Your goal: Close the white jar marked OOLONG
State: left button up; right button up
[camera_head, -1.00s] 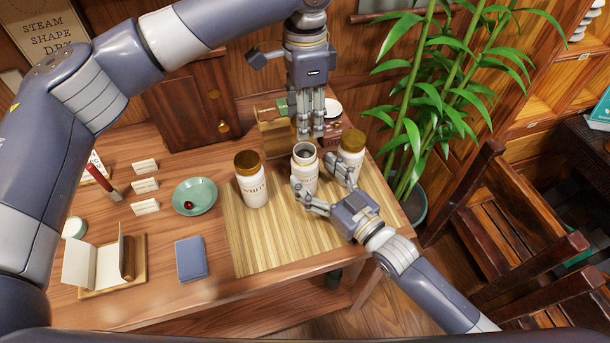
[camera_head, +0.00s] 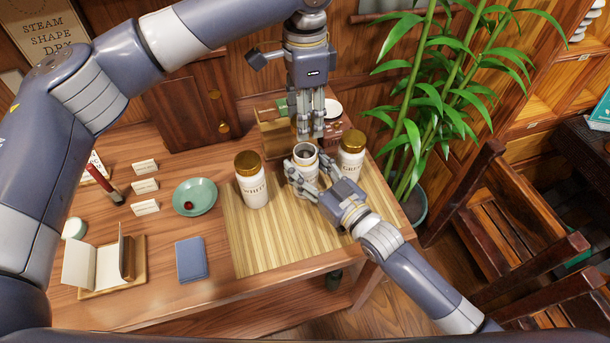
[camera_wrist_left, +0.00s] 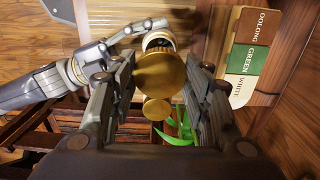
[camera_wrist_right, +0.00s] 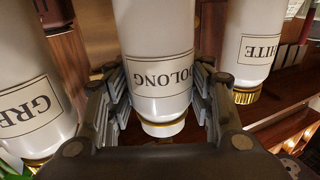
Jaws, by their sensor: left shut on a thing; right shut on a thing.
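The white OOLONG jar (camera_head: 306,154) stands on the bamboo mat with its dark mouth open. Its label reads upside down in the right wrist view (camera_wrist_right: 160,75). My right gripper (camera_head: 308,184) is shut around the jar's body from the front right. My left gripper (camera_head: 311,134) points down just above and behind the jar's mouth. It is shut on a gold lid (camera_wrist_left: 159,74), seen between its fingers in the left wrist view, apart from the jar's open rim (camera_wrist_left: 158,41). The lid is mostly hidden by the fingers in the head view.
The gold-lidded WHITE jar (camera_head: 252,182) stands left of the OOLONG jar. The gold-lidded GREEN jar (camera_head: 351,155) stands close on the right. The front of the bamboo mat (camera_head: 275,247) is clear. A green dish (camera_head: 195,197) lies farther left; a leafy plant (camera_head: 420,95) rises at right.

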pick_arm(q)
send_over(305, 144)
jog(key=s, duration=0.2)
jog(key=shift+s+f, duration=0.1)
jog(key=shift+f, duration=2.4)
jog(key=shift+f, duration=0.9)
jog(key=shift+f, duration=0.55)
